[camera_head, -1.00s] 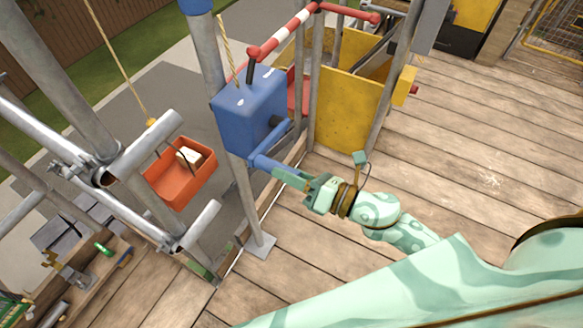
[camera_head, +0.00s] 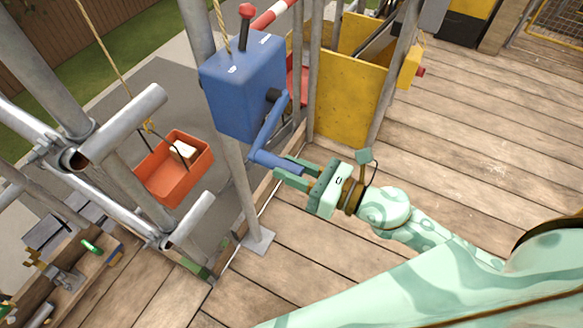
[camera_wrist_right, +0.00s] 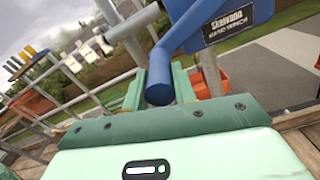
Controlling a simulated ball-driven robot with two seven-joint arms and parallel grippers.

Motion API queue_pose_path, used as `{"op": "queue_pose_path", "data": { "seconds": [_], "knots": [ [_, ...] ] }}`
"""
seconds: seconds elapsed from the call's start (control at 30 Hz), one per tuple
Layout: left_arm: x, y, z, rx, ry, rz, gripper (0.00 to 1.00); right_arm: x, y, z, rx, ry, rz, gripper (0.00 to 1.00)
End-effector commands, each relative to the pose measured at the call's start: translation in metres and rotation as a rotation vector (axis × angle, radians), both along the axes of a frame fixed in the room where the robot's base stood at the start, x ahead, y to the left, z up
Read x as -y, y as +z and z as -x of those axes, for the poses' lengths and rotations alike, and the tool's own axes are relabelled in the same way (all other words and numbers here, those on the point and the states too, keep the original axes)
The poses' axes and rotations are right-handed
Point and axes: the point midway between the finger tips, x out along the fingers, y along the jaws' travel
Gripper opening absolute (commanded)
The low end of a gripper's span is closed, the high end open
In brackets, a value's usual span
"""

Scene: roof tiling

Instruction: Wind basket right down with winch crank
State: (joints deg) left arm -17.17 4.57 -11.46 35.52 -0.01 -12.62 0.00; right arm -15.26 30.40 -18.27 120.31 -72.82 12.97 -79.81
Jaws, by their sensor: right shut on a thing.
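The blue winch box (camera_head: 240,85) is mounted on a grey scaffold post. Its blue crank arm (camera_head: 268,132) slants down to a blue handle (camera_head: 270,161). My right gripper (camera_head: 288,168) is shut on that handle. In the right wrist view the handle's end (camera_wrist_right: 160,88) sits between the green fingers (camera_wrist_right: 172,84). The orange basket (camera_head: 172,170) hangs from a yellow rope (camera_head: 112,62) beyond the platform edge and holds a pale block (camera_head: 183,151). It also shows in part in the right wrist view (camera_wrist_right: 222,79). My left gripper is out of view.
Grey scaffold tubes (camera_head: 140,125) stand between me and the basket. Yellow panels (camera_head: 345,95) stand behind the winch. A wooden ledge at lower left holds tools, one with a green handle (camera_head: 90,246). The plank deck (camera_head: 480,150) at right is clear.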

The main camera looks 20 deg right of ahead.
Motion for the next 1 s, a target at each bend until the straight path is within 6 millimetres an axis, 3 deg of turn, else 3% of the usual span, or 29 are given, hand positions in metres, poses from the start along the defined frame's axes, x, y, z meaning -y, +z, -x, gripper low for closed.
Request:
{"op": "queue_pose_path", "data": {
  "seconds": [0.3, 0.33, 0.4, 0.87, 1.0],
  "knots": [
    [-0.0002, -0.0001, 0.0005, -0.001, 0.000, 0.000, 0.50, -0.0007, -0.0025, 0.0015, -0.007, 0.003, 0.000, 0.00],
    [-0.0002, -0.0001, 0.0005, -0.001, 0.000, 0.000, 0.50, -0.0008, -0.0024, 0.0014, -0.007, 0.003, 0.000, 0.33],
    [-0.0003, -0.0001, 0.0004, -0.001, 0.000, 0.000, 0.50, -0.0007, -0.0021, 0.0013, -0.005, 0.003, 0.001, 0.49],
    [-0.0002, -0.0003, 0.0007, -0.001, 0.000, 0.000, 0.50, 0.0004, -0.0009, 0.0006, -0.002, 0.000, 0.001, 0.49],
    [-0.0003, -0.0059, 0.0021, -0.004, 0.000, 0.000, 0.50, 0.0074, -0.0037, 0.0088, -0.005, -0.001, -0.001, 0.49]
  ]
}}
